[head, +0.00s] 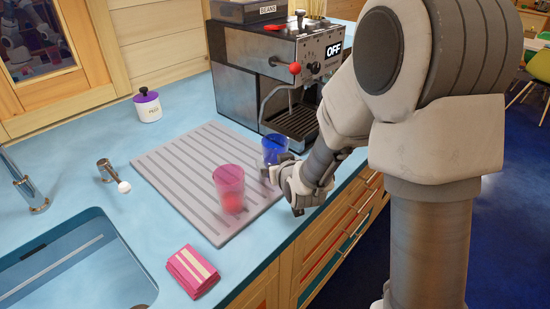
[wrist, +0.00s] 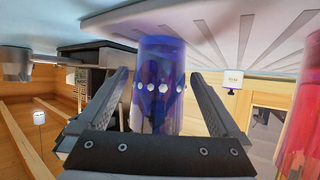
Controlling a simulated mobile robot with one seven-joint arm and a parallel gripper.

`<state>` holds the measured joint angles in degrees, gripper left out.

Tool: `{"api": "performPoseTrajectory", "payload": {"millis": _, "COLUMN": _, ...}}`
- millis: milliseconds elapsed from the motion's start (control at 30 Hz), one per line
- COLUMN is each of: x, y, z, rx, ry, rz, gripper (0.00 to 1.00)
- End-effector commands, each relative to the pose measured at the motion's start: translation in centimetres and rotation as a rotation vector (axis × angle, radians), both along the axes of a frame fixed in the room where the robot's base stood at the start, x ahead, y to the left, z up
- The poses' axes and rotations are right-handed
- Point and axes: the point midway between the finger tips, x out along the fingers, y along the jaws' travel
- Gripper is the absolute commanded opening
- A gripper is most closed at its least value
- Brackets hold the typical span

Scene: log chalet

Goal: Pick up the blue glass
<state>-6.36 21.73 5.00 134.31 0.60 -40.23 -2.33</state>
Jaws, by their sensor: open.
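The blue glass (head: 274,148) stands upright on the grey ribbed drying mat (head: 165,165), near its right edge, in front of the coffee machine. My gripper (head: 275,173) is at the glass's lower front side in the head view and partly covers its base. In the wrist view the blue glass (wrist: 160,85) appears between the two open fingers of my gripper (wrist: 160,76), with a visible gap on each side. I see no clear contact between the fingers and the glass. The wrist view is upside down.
A pink glass (head: 229,187) stands on the mat left of my gripper and shows at the right in the wrist view (wrist: 303,115). The coffee machine (head: 255,80) stands behind. A pink cloth (head: 192,270), sink (head: 75,265) and white jar (head: 148,106) are further off.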

Motion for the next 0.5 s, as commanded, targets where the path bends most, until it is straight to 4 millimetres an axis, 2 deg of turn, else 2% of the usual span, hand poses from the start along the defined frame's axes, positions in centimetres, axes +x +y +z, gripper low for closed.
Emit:
{"api": "performPoseTrajectory", "payload": {"millis": 200, "x": 1.9, "y": 0.3, "z": -1.0, "rx": 0.001, "ry": 0.001, "rz": 0.000, "gripper": 1.00}}
{"api": "performPoseTrajectory", "payload": {"millis": 467, "x": 2.0, "y": 0.4, "z": -1.0, "rx": 0.001, "ry": 0.001, "rz": 0.000, "gripper": 1.00}}
{"api": "performPoseTrajectory", "payload": {"millis": 500, "x": 2.0, "y": 0.4, "z": -1.0, "rx": 0.001, "ry": 0.001, "rz": 0.000, "gripper": 0.93}}
